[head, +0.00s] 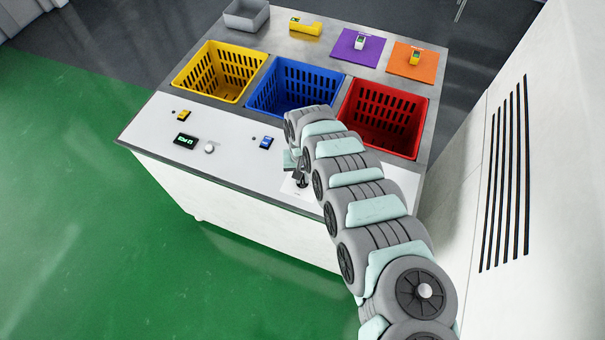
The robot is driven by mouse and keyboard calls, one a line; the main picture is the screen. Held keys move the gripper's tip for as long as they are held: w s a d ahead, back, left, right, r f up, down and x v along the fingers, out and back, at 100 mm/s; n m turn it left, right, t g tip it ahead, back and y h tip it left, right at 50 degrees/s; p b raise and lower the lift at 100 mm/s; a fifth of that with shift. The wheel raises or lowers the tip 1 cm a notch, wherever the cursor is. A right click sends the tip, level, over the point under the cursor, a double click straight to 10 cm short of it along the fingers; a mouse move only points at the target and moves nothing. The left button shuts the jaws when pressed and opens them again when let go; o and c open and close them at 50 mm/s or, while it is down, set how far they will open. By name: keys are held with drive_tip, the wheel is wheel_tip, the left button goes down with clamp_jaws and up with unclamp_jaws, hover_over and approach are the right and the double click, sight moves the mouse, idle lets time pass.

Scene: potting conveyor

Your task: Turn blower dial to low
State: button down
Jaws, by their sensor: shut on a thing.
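My gripper (299,179) points down at the right part of the white control panel, over a pale plate (288,188) with small dark marks. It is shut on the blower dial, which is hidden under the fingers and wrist. I cannot read the dial's setting or the marks on the plate. My arm covers the panel to the right of the gripper.
A small white knob (209,148) sits beside a dark green-lit display (185,140). A yellow switch (183,115) and a blue switch (266,142) are on the panel. Yellow (204,92), blue (262,108) and red (408,151) baskets stand behind; a vented white cabinet (482,190) is right.

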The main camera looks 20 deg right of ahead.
sight(303, 178)
drive_tip(key=n+p, duration=0.1)
drive_tip(key=n, duration=0.5)
drive_tip(key=shift+n, duration=0.3)
drive_tip(key=n, duration=0.6)
drive_tip(key=shift+n, duration=0.3)
drive_tip(key=c, duration=1.5)
unclamp_jaws()
drive_tip(key=shift+o, duration=0.3)
drive_tip(key=shift+r, duration=0.15)
wheel_tip(303, 178, up, 10)
drive_tip(key=shift+r+p, duration=0.25)
drive_tip(key=shift+p, duration=0.05)
